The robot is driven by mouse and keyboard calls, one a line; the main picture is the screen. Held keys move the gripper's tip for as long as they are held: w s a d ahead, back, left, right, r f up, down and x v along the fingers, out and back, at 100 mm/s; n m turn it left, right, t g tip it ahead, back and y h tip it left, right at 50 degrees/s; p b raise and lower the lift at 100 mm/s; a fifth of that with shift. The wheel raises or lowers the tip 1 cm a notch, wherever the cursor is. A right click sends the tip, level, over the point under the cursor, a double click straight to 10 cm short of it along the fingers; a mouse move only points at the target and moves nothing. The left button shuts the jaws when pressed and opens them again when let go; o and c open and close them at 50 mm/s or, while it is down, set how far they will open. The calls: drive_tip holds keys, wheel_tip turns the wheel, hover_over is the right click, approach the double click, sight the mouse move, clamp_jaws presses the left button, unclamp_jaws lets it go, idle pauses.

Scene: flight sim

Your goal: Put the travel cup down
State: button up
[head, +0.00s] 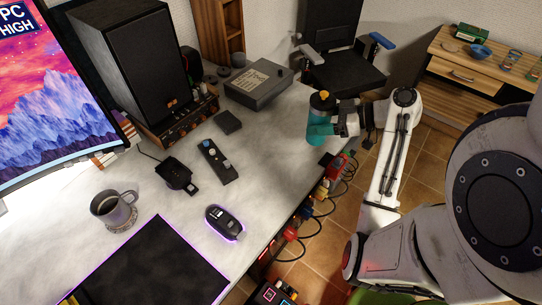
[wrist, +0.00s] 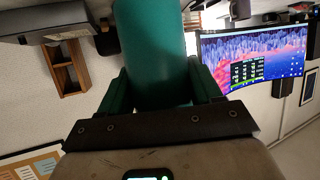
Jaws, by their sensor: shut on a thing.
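The travel cup (head: 319,116) is teal with a dark and yellow top. In the head view it is upright at the right edge of the white desk (head: 270,135). My gripper (head: 335,120) comes from the right and is shut on the cup's side. In the wrist view the teal cup (wrist: 150,45) fills the upper middle, between the two green fingers of my gripper (wrist: 163,88). Whether the cup's base touches the desk cannot be told.
A grey box (head: 258,84) and a small dark box (head: 228,122) stand on the desk left of the cup. A mug (head: 113,208), a mouse (head: 225,223) and a speaker (head: 137,65) are further left. Cables and plugs (head: 322,190) hang along the desk's right edge.

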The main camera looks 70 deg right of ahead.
drive_tip(key=w+a+f+p, duration=0.1)
drive_tip(key=w+f, duration=0.3)
drive_tip(key=w+a+f+p, duration=0.1)
drive_tip(key=w+f, duration=0.2)
drive_tip(key=w, duration=0.1)
drive_tip(key=w+a+f, duration=0.2)
drive_tip(key=w+f, duration=0.2)
drive_tip(key=shift+w+f+p, duration=0.2)
drive_tip(key=shift+f+p, duration=0.1)
drive_tip(key=shift+p, duration=0.1)
drive_tip(key=shift+f, duration=0.45)
drive_tip(key=shift+f, duration=0.2)
drive_tip(key=o, duration=1.4)
drive_tip(key=shift+a, duration=0.1)
drive_tip(key=shift+r, duration=0.1)
